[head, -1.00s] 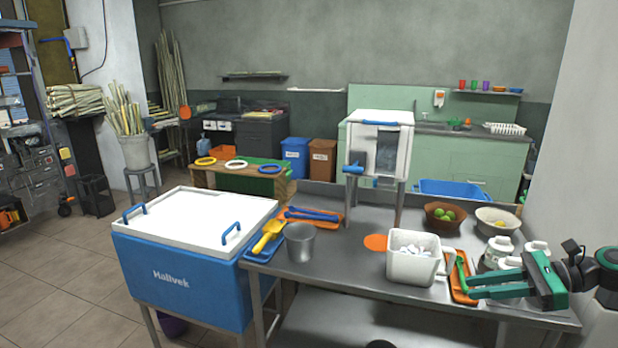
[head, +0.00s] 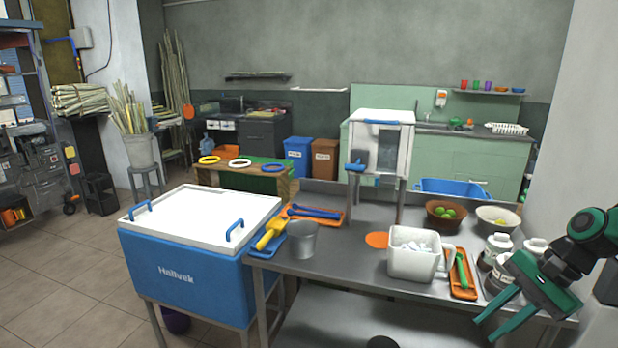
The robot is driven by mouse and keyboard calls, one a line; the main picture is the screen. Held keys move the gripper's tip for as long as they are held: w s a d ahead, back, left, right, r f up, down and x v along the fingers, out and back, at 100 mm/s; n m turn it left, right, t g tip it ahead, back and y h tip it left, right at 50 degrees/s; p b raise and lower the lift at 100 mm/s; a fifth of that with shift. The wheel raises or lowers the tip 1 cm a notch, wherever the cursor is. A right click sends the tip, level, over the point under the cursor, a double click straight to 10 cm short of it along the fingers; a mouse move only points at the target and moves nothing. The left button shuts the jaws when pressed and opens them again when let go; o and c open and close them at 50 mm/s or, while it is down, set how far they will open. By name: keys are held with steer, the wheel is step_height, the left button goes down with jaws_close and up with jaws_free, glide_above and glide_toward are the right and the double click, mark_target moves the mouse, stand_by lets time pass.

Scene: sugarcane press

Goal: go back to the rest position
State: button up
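My gripper (head: 484,331) is at the lower right in the head view, at the right end of the steel table (head: 345,260). Its two green fingers point down and to the left, spread apart with nothing between them. The fingers hang by the table's front right edge, apart from the things on it. My arm bends down from the right edge of the view.
A white square jug (head: 414,262), an orange tray (head: 461,292) with a green-handled tool and white jars (head: 497,248) stand near my gripper. A blue cooler (head: 190,272) stands left. A white wall is close on the right.

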steer(key=s+d+r+n+h, duration=0.1)
steer(key=s+r+n+h, duration=0.1)
steer(key=s, duration=0.6)
steer(key=s+d+r+n+g+h, duration=0.1)
steer(key=s+d+r+n+h, duration=0.1)
steer(key=s+n, duration=0.3)
steer(key=s+r+h, duration=0.1)
steer(key=s, duration=0.3)
steer(key=shift+s+d+n+h, duration=0.15)
steer(key=shift+s+n+h, duration=0.05)
steer(key=shift+n+h, duration=0.1)
steer(key=shift+r, duration=0.1)
